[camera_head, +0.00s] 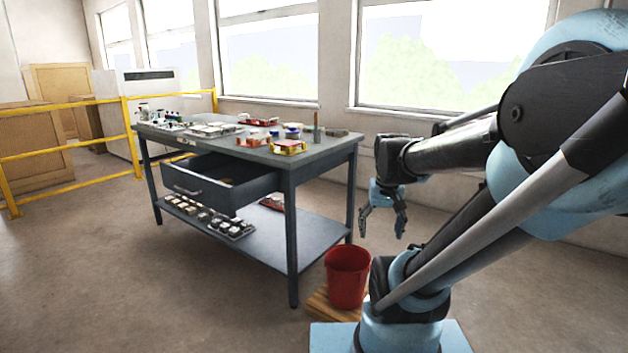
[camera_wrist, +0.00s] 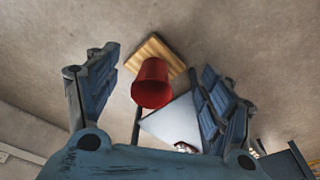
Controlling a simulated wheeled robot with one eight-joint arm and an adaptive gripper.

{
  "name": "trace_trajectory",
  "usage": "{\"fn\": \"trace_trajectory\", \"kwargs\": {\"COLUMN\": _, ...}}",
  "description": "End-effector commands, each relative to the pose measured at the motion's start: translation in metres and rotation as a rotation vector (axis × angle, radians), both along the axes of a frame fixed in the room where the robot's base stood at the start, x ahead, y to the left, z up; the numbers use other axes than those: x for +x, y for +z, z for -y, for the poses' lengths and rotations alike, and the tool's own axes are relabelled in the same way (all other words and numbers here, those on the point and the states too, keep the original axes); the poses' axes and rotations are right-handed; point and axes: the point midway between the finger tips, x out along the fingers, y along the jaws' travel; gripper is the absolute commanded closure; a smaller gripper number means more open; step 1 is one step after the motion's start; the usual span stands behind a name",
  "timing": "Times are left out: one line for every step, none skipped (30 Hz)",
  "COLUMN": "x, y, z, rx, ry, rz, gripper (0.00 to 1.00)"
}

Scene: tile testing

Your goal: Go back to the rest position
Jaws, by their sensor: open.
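My gripper (camera_head: 382,222) hangs at the right of the head view, fingers pointing down, to the right of the workbench and above the level of the red bucket. In the wrist view my gripper (camera_wrist: 160,95) has its two fingers wide apart with nothing between them in its grasp. The red bucket (camera_head: 347,277) stands upright on a small wooden board, below and a little left of the gripper. The bucket also shows in the wrist view (camera_wrist: 152,84), well beyond the fingertips. I cannot see inside it clearly.
The grey workbench (camera_head: 345,143) carries many small items. Its drawer (camera_head: 215,190) is pulled open, and its lower shelf (camera_head: 300,240) holds a row of small parts. A yellow railing (camera_head: 128,135) stands behind at left. The floor in front is clear.

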Motion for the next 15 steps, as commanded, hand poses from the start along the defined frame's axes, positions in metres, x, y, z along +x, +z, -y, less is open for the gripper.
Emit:
{"fn": "trace_trajectory", "kwargs": {"x": -0.011, "y": -0.005, "z": 0.000, "rx": -0.002, "ry": 0.009, "rz": 0.003, "gripper": 0.26}}
{"fn": "trace_trajectory", "kwargs": {"x": -0.017, "y": -0.008, "z": 0.000, "rx": -0.003, "ry": 0.016, "rz": 0.006, "gripper": 0.26}}
{"fn": "trace_trajectory", "kwargs": {"x": -0.025, "y": -0.012, "z": 0.000, "rx": -0.005, "ry": 0.024, "rz": 0.009, "gripper": 0.26}}
{"fn": "trace_trajectory", "kwargs": {"x": -0.030, "y": -0.016, "z": 0.000, "rx": -0.006, "ry": 0.029, "rz": 0.011, "gripper": 0.26}}
{"fn": "trace_trajectory", "kwargs": {"x": -0.036, "y": -0.019, "z": 0.000, "rx": -0.006, "ry": 0.036, "rz": 0.013, "gripper": 0.26}}
{"fn": "trace_trajectory", "kwargs": {"x": -0.042, "y": -0.023, "z": 0.000, "rx": -0.007, "ry": 0.043, "rz": 0.016, "gripper": 0.26}}
{"fn": "trace_trajectory", "kwargs": {"x": -0.047, "y": -0.026, "z": 0.000, "rx": -0.008, "ry": 0.049, "rz": 0.017, "gripper": 0.26}}
{"fn": "trace_trajectory", "kwargs": {"x": -0.051, "y": -0.029, "z": 0.000, "rx": -0.009, "ry": 0.054, "rz": 0.019, "gripper": 0.26}}
{"fn": "trace_trajectory", "kwargs": {"x": -0.057, "y": -0.033, "z": 0.000, "rx": -0.010, "ry": 0.060, "rz": 0.021, "gripper": 0.26}}
{"fn": "trace_trajectory", "kwargs": {"x": -0.060, "y": -0.036, "z": 0.000, "rx": -0.011, "ry": 0.064, "rz": 0.022, "gripper": 0.26}}
{"fn": "trace_trajectory", "kwargs": {"x": -0.063, "y": -0.038, "z": 0.000, "rx": -0.012, "ry": 0.069, "rz": 0.024, "gripper": 0.26}}
{"fn": "trace_trajectory", "kwargs": {"x": -0.067, "y": -0.041, "z": 0.000, "rx": -0.013, "ry": 0.074, "rz": 0.025, "gripper": 0.26}}
{"fn": "trace_trajectory", "kwargs": {"x": -0.069, "y": -0.043, "z": 0.000, "rx": -0.014, "ry": 0.077, "rz": 0.026, "gripper": 0.26}}
{"fn": "trace_trajectory", "kwargs": {"x": -0.071, "y": -0.044, "z": 0.000, "rx": -0.014, "ry": 0.080, "rz": 0.027, "gripper": 0.26}}
{"fn": "trace_trajectory", "kwargs": {"x": -0.073, "y": -0.046, "z": 0.000, "rx": -0.015, "ry": 0.082, "rz": 0.028, "gripper": 0.26}}
